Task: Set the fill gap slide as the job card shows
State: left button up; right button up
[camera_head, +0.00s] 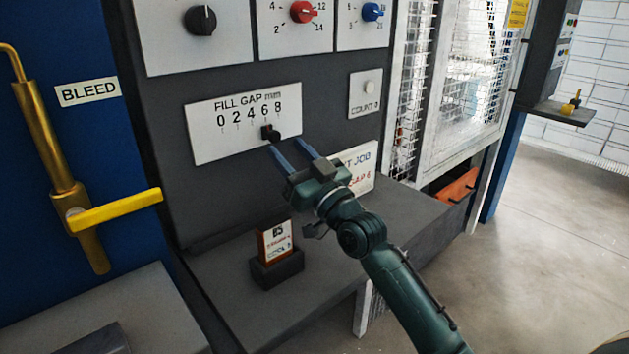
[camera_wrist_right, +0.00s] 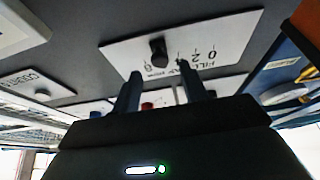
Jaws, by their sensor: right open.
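The fill gap slide is a white plate (camera_head: 215,148) marked 0 2 4 6 8, with a small black knob (camera_head: 271,133) below the digits. The knob stands about under the 6; its exact setting is hard to tell. My right gripper (camera_head: 285,145) is open, its two blue fingers just below and right of the knob. In the right wrist view the knob (camera_wrist_right: 158,50) appears beyond and between the open fingertips (camera_wrist_right: 159,70), apparently not gripped. The white job card (camera_head: 358,172) is partly hidden by my gripper; "JOB" and what looks like "GAP 6" show. My left gripper is out of view.
A small card in a dark holder (camera_head: 277,265) stands on the grey ledge (camera_head: 225,290) below. A yellow bleed handle (camera_head: 115,210) juts out at left.

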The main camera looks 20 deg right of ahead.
jog(key=b+v, duration=0.1)
jog(key=v, duration=0.9)
jog(key=shift+f, duration=0.1)
